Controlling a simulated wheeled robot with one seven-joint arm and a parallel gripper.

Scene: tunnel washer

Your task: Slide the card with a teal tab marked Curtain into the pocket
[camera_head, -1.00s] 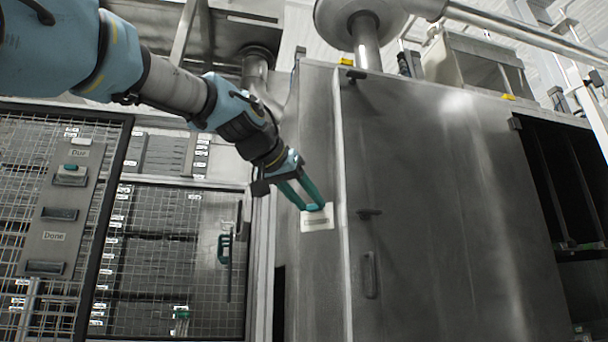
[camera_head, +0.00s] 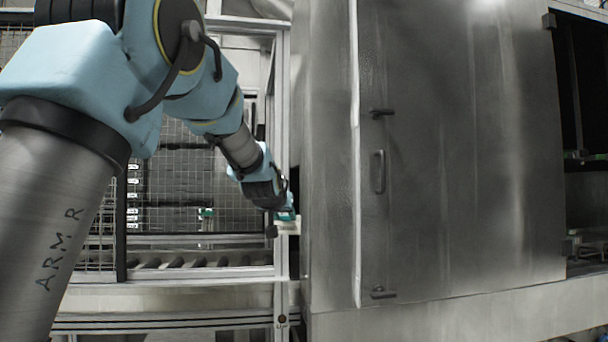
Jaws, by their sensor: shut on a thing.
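My gripper (camera_head: 284,214) is at the left edge of the big grey cabinet, beside an upright metal post. Its teal fingers are small in the view and partly hidden by the wrist. They are shut on the card (camera_head: 288,228), which shows as a small pale piece just below the fingertips. The card's tab and the word on it cannot be made out. I cannot make out the pocket in this view.
The grey metal cabinet (camera_head: 450,170) fills the right, with a handle (camera_head: 378,172) on its door. A mesh fence (camera_head: 185,175) and a roller conveyor (camera_head: 190,262) are at the left. My arm covers the upper left.

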